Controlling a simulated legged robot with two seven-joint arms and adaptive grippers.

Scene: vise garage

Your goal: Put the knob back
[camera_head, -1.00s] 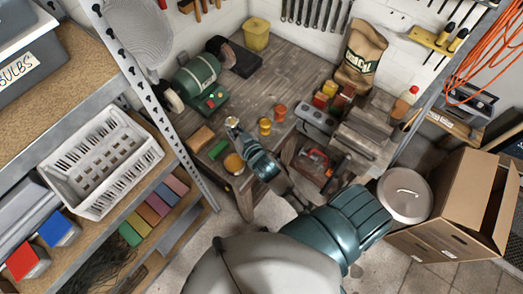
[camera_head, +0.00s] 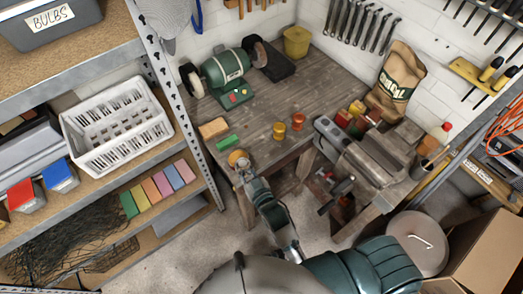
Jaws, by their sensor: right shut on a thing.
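My right gripper (camera_head: 243,168) is at the front left corner of the wooden workbench (camera_head: 300,92), its arm coming up from the lower right. It is shut on a small pale thing at its tip, which I take for the knob, though it is too small to be sure. The tip overlaps the lower edge of a round orange-yellow thing (camera_head: 237,157) at the bench corner; I cannot tell whether they touch. A grey metal vise (camera_head: 372,155) stands at the bench's right end. My left gripper is not in view.
A green bench grinder (camera_head: 225,68) stands at the back left of the bench. A shelf upright (camera_head: 182,112) rises on the left.

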